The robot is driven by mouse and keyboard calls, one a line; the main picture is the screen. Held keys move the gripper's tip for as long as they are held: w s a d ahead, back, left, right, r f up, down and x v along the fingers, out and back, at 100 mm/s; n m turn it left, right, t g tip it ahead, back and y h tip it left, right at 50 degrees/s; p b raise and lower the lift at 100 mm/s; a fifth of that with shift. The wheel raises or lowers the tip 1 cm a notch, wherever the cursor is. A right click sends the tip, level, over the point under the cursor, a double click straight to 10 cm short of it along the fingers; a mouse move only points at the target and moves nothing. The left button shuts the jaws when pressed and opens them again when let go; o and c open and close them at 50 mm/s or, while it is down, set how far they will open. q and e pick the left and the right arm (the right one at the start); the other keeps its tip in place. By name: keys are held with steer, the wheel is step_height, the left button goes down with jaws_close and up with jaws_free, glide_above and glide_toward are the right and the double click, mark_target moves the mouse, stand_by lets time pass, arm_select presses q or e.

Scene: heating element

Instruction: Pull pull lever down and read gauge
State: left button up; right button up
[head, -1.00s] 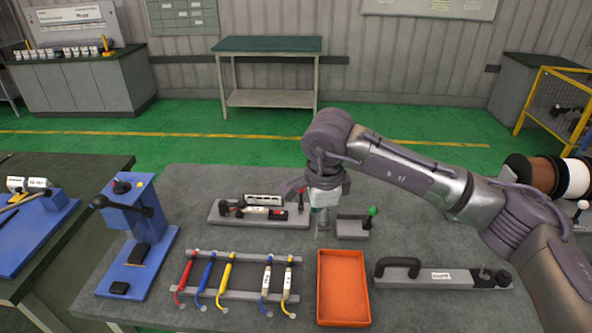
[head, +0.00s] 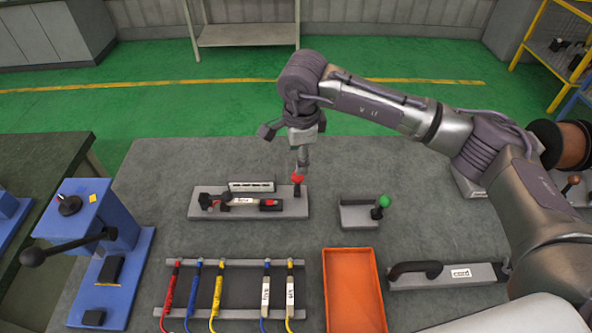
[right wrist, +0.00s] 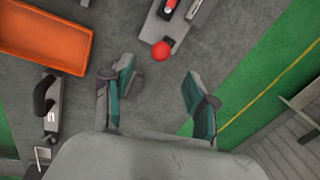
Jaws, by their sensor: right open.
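A grey fixture (head: 212,212) lies on the workbench with a labelled cylinder and a white strip panel (head: 251,185) whose markings are too small to read. A lever with a red knob (head: 297,178) stands upright at its right end. My right gripper (head: 302,158) is just above the red knob in the head view, pointing down. In the right wrist view, my right gripper (right wrist: 160,78) has its fingers spread and empty, with the red knob (right wrist: 161,51) beyond the gap between them. My left gripper is out of view.
A small block with a green-knobbed lever (head: 384,201) stands to the right. An orange tray (head: 354,290), a cable rack (head: 238,265) and a black-handled bar (head: 450,276) lie nearer. A blue press with a black-knobbed lever (head: 32,257) stands at left.

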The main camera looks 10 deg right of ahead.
mark_target(297, 177)
steer(key=f, duration=0.1)
steer(key=f+p, duration=0.1)
steer(key=f, duration=0.1)
steer(key=shift+w+f, duration=0.3)
steer(key=shift+f, duration=0.05)
steer(key=f+p, duration=0.1)
steer(key=f, duration=0.1)
steer(key=w+f+p, duration=0.1)
steer(key=f, duration=0.2)
steer(key=shift+f, duration=0.5)
steer(key=shift+w+f, duration=0.1)
steer(key=shift+f, duration=0.1)
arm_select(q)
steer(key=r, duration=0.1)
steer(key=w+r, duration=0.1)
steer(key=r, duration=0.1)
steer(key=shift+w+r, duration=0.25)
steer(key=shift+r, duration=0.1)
arm_select(e)
jaws_close()
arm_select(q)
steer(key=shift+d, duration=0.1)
